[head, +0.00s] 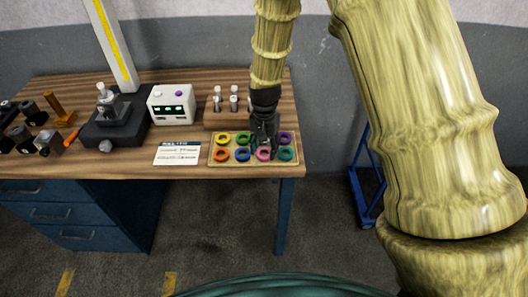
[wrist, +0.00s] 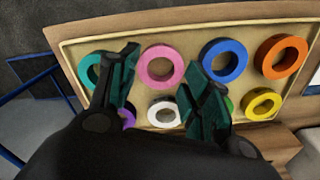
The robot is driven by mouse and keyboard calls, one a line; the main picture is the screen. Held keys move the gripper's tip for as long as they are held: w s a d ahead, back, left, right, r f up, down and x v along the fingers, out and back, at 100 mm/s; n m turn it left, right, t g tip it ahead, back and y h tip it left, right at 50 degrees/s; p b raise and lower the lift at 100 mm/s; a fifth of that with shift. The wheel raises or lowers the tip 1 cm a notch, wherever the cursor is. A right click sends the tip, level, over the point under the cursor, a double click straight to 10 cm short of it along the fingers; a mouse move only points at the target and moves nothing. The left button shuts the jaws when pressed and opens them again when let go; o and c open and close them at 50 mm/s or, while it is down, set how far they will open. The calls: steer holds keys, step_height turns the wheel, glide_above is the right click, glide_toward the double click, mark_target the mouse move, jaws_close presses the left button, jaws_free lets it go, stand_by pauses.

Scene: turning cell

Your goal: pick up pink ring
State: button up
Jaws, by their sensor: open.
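The pink ring (head: 263,155) lies flat in the front row of a shallow tan tray (head: 240,162) near the front right of the bench. My gripper (head: 264,143) points down just over it and partly covers the tray's middle. In the wrist view, the pink ring (wrist: 146,68) shows whole in the upper middle. My open gripper (wrist: 160,88) has one dark green finger at its left and one at its lower right, with nothing between them. I cannot tell the exact height of the fingertips above the tray.
Teal (wrist: 88,72), blue (wrist: 239,65), orange (wrist: 296,52), yellow (wrist: 250,106), white and purple rings share the tray; a green one is partly hidden. A printed card (head: 177,153) lies left of the tray. A wooden block with pegs (head: 217,103) stands behind.

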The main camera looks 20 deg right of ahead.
steer(key=shift+f, duration=0.55)
steer(key=c, duration=0.5)
steer(key=shift+o, duration=0.2)
steer(key=shift+r, duration=0.15)
steer(key=shift+r+b, duration=0.75)
steer(key=shift+r, duration=0.55)
steer(key=shift+s+r, duration=0.25)
steer(key=s+a+b, duration=0.2)
steer(key=s, duration=0.5)
steer(key=s+a+r+b, duration=0.1)
steer(key=s+a+b, duration=0.1)
steer(key=s, duration=0.5)
steer(key=shift+s+a+r, duration=0.3)
steer(key=shift+s+a, duration=0.1)
steer(key=shift+a, duration=0.25)
